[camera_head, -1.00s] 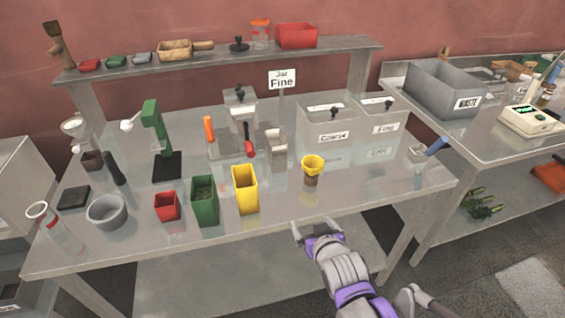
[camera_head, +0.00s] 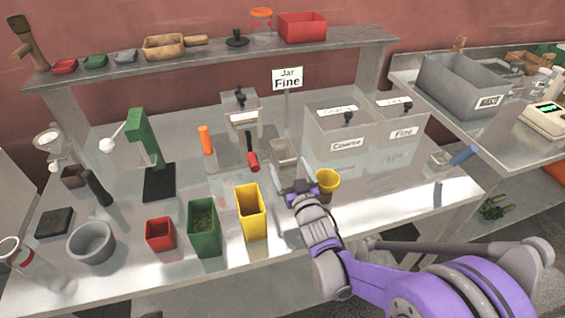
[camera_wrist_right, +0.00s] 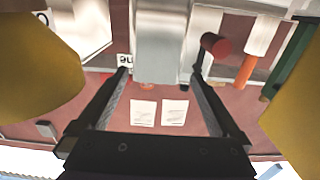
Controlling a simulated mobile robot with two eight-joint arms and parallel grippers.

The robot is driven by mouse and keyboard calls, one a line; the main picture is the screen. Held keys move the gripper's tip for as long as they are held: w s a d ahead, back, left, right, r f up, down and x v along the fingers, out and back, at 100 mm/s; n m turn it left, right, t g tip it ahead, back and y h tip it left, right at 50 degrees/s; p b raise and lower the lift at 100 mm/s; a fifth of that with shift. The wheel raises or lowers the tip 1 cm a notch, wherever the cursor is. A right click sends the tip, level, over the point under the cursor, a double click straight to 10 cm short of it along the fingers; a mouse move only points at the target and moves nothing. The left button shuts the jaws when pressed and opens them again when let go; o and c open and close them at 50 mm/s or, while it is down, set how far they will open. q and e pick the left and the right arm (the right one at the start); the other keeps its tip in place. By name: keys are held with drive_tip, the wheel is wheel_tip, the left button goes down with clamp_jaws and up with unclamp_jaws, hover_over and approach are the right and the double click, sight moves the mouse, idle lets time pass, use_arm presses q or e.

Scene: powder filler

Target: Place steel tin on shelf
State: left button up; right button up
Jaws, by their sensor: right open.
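The steel tin (camera_head: 284,152), a tall open grey metal container, stands on the bench left of the Coarse bin. My right gripper (camera_head: 294,188) is open and just in front of the tin, between the yellow container and the yellow funnel. In the right wrist view, which is upside down, the tin (camera_wrist_right: 160,45) lies between the lines of the open fingers (camera_wrist_right: 161,78); whether they touch it I cannot tell. The raised shelf (camera_head: 215,62) runs along the back of the bench. My left gripper is not in view.
The yellow container (camera_head: 252,213) and yellow funnel (camera_head: 327,181) flank my right gripper. A red-handled tool (camera_head: 253,158) is left of the tin. The Fine sign (camera_head: 287,79) stands behind it. The shelf holds bowls, a jar and a red box (camera_head: 302,27); its right end is bare.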

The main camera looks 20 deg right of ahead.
sight(279, 140)
drive_tip(key=shift+w, duration=0.95)
drive_tip(key=w, duration=0.1)
drive_tip(key=w+p, duration=0.1)
drive_tip(key=w, duration=0.3)
drive_tip(key=shift+w+d+r, duration=0.1)
drive_tip(key=shift+w+r, duration=0.15)
drive_tip(key=shift+s, duration=0.1)
drive_tip(key=shift+c, duration=0.7)
clamp_jaws()
